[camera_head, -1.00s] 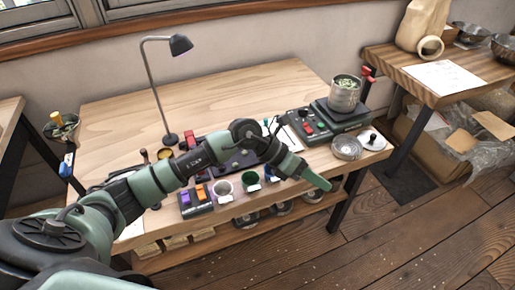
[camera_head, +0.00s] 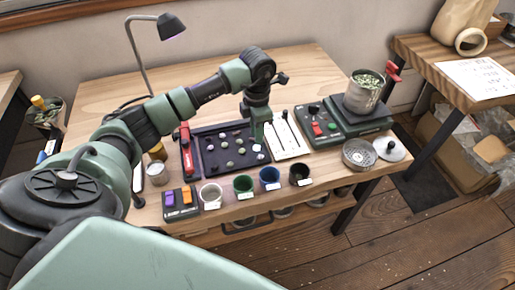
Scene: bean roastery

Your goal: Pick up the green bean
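A dark tray (camera_head: 212,170) on the wooden table holds several small scattered beans, pale to greenish. One greenish bean (camera_head: 240,141) lies near the tray's middle; at this size I cannot be sure which is the green bean. My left gripper (camera_head: 258,140) points down at the tray's right side, beside the beans there. It hides part of the tray, and its finger gap does not show clearly. I cannot tell whether it touches a bean. My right gripper is not in view.
White (camera_head: 210,196), green (camera_head: 243,187), blue (camera_head: 269,179) and black (camera_head: 299,175) cups line the table's front. A white card with tools (camera_head: 287,138) lies right of the tray. A scale with a bean-filled can (camera_head: 363,96) stands further right. A lamp (camera_head: 170,27) rises behind.

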